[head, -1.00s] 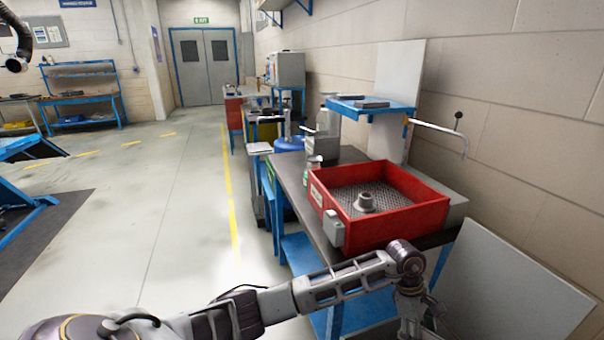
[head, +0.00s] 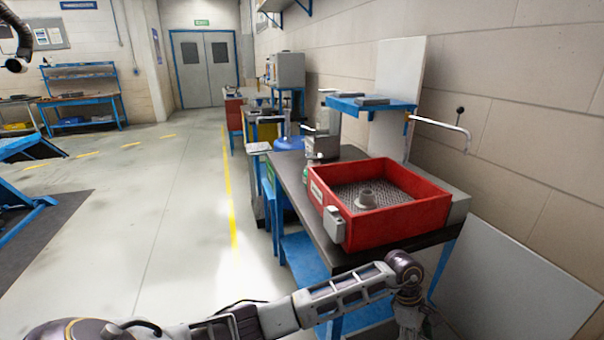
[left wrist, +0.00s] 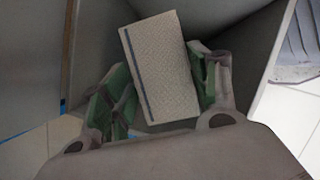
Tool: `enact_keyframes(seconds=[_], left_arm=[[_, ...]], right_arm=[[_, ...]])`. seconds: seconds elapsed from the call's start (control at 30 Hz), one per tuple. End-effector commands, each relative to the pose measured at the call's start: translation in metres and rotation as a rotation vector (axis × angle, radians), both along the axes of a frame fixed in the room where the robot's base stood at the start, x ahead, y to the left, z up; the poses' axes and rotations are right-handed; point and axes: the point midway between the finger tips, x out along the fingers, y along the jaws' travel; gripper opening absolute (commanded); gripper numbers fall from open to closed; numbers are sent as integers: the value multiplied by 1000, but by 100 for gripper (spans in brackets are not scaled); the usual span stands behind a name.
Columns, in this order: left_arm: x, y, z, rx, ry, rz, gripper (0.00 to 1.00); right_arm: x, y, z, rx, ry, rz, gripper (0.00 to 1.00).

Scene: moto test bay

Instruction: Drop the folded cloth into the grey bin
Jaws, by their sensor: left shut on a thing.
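The folded cloth (left wrist: 160,68) is pale and woven, with a dark blue stripe along one edge. In the left wrist view it sits tilted between the green-padded fingers of my left gripper (left wrist: 160,92), which is shut on it. Grey surfaces lie around and beyond the cloth; I cannot tell whether they are walls of the grey bin. The head view shows the left arm reaching to the lower right, but its gripper is below the frame edge. I cannot make out the grey bin in the head view. My right gripper is out of view.
A white panel (head: 520,290) leans at the right. The floor to the left (head: 170,220) is clear.

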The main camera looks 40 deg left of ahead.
Motion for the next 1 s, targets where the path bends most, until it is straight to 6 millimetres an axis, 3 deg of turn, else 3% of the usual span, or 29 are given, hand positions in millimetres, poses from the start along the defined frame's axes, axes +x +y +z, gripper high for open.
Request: enact_keyframes(seconds=[0.37,0.4,0.57,1.0], left_arm=[[0,0,-1,-1,0,0,38],[0,0,-1,-1,0,0,64],[0,0,-1,-1,0,0,84],[0,1,0,0,-1,0,85]], right_arm=[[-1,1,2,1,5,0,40],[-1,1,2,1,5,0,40],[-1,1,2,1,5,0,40],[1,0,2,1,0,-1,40]])
